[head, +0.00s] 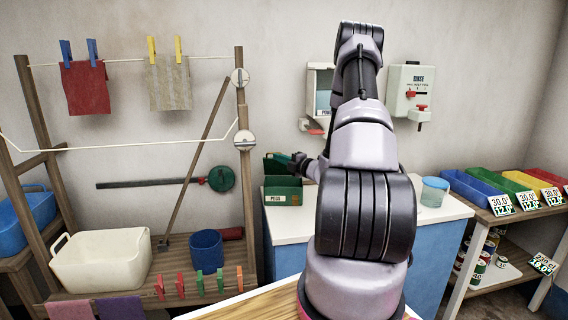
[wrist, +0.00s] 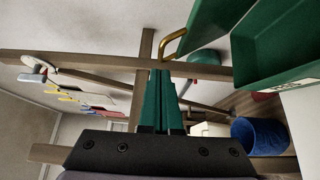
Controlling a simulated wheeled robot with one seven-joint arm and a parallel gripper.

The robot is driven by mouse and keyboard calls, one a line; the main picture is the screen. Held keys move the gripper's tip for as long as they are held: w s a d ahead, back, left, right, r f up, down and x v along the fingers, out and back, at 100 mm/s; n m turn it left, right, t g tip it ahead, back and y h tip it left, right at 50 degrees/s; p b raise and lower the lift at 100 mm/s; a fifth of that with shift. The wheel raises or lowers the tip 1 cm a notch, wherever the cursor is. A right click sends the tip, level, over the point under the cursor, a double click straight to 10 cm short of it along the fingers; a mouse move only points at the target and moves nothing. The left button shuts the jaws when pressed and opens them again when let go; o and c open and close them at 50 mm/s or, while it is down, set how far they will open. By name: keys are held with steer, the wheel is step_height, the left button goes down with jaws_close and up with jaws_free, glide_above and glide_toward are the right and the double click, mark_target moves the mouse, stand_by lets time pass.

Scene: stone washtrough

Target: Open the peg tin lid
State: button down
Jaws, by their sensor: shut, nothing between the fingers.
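The green peg tin (head: 283,196), labelled PEGS, stands on the white worktop. Its green lid (head: 276,163) stands raised at an angle above the tin. In the wrist view the lid (wrist: 212,22) and the tin (wrist: 275,48) are at the upper right, with a gap between them. A brass handle (wrist: 173,45) is on the lid. My gripper (head: 298,160) is beside the lid in the head view, partly hidden by my arm. In the wrist view my gripper (wrist: 161,74) is shut and empty, its tips just below the handle; I cannot tell whether they touch it.
A wooden drying rack (head: 243,120) with a cream tub (head: 100,260) and a blue bucket (head: 206,250) is at the left. Coloured trays fill the right table. My arm hides the middle worktop.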

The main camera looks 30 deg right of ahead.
steer(key=shift+w+d, duration=0.3)
steer(key=shift+w, duration=0.45)
steer(key=shift+r, duration=0.1)
steer(key=w+d+r, duration=0.4)
steer(key=w, duration=0.4)
steer(key=shift+w+d+r, duration=0.2)
steer(key=shift+w, duration=0.1)
steer(key=shift+s, duration=0.1)
stand_by(0.4)
